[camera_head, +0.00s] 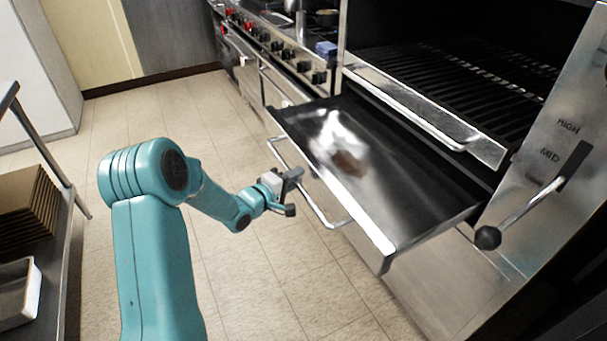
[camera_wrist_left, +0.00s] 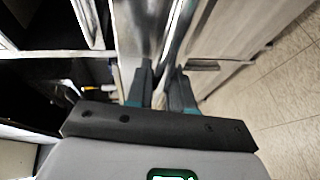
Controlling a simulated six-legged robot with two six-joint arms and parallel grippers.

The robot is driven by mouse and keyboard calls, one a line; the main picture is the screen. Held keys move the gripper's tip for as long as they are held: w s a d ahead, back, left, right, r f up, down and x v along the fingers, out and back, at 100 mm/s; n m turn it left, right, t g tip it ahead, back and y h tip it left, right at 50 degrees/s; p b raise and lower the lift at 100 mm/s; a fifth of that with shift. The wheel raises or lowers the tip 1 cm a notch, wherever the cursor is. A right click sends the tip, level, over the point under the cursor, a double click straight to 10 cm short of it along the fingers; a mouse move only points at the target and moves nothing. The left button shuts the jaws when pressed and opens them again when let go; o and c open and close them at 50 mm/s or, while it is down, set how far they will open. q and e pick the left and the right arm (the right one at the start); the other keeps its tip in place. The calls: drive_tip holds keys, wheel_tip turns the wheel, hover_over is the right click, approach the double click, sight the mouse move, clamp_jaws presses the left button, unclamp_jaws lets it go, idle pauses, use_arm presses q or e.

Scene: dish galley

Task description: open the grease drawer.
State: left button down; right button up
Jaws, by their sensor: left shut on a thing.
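The grease drawer (camera_head: 415,205) is a wide, shallow metal tray under the grill, and it stands pulled well out from the cabinet. A brownish patch shows on its shiny floor. Its bar handle (camera_head: 322,213) runs along the outside of the drawer front. In the left wrist view, the two dark fingers (camera_wrist_left: 167,82) point at shiny metal, but the grip itself is hard to make out. My right gripper is not in view.
The grill (camera_head: 450,75) with dark grates sits above the drawer. A lever with a black knob (camera_head: 488,237) sticks out on the right. A range with red and black knobs (camera_head: 275,45) stands behind. A metal shelf (camera_head: 72,215) is at left. Tiled floor (camera_head: 270,285) is clear.

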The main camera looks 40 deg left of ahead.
use_arm(q)
drive_tip(key=shift+s+a, duration=0.15)
drive_tip(key=shift+s, duration=0.1)
drive_tip(key=c, duration=1.1)
unclamp_jaws()
drive_tip(key=shift+s, duration=0.1)
drive_tip(key=s+r+p, duration=0.1)
drive_tip(key=s+r, duration=0.2)
drive_tip(key=s, duration=1.3)
